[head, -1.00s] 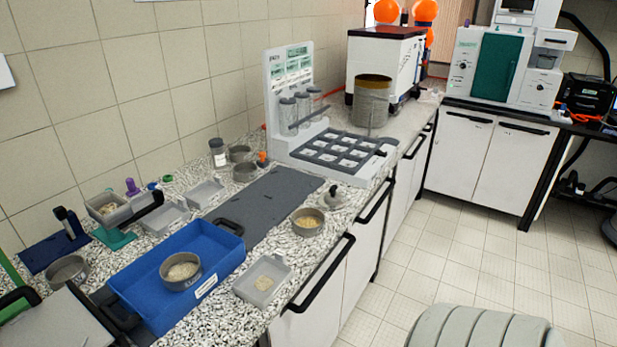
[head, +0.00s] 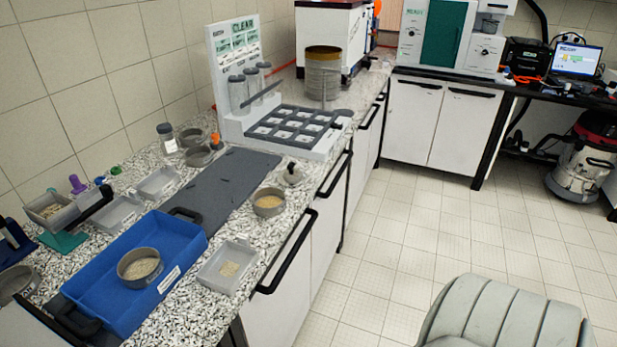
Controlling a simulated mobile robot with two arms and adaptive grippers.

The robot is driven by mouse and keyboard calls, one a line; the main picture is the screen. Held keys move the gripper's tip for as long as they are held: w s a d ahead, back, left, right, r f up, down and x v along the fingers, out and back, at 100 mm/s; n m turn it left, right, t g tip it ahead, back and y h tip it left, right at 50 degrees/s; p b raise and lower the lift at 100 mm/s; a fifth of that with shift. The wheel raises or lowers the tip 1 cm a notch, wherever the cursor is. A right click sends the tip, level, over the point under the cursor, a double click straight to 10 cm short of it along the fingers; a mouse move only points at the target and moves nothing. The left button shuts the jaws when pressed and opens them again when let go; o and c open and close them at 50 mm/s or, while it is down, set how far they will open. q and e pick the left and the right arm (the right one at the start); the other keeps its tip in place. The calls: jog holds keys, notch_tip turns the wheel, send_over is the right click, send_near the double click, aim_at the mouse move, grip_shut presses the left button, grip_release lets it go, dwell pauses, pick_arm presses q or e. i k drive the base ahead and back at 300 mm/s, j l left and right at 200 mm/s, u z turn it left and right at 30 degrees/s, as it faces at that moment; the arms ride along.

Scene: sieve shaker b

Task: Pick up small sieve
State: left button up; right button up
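Several small round grey metal sieves or pans stand on the speckled counter. One with pale grains (head: 143,279) sits in the blue tray (head: 180,232) at the lower left. Another with tan grains (head: 268,211) stands near the counter's front edge, right of the dark grey mat. An empty-looking one (head: 199,157) stands behind the mat, with another (head: 191,137) behind it. One more (head: 14,285) is partly cut off at the left edge. I cannot tell which is the one named. Neither gripper shows in the head view.
A dark mat (head: 215,188) lies mid-counter. A shallow grey pan (head: 208,274) holds a little grain. A white rack (head: 328,146) with jars and a tall sieve stack (head: 322,80) stand farther back. The tiled floor (head: 400,250) is largely clear; a vacuum cleaner (head: 585,160) stands far right.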

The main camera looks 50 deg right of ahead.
aim_at(268, 202)
jog(key=z, duration=0.45)
jog(key=i+j+z, duration=0.1)
jog(key=z, duration=0.3)
jog(key=i+z, duration=0.1)
jog(key=z, duration=0.35)
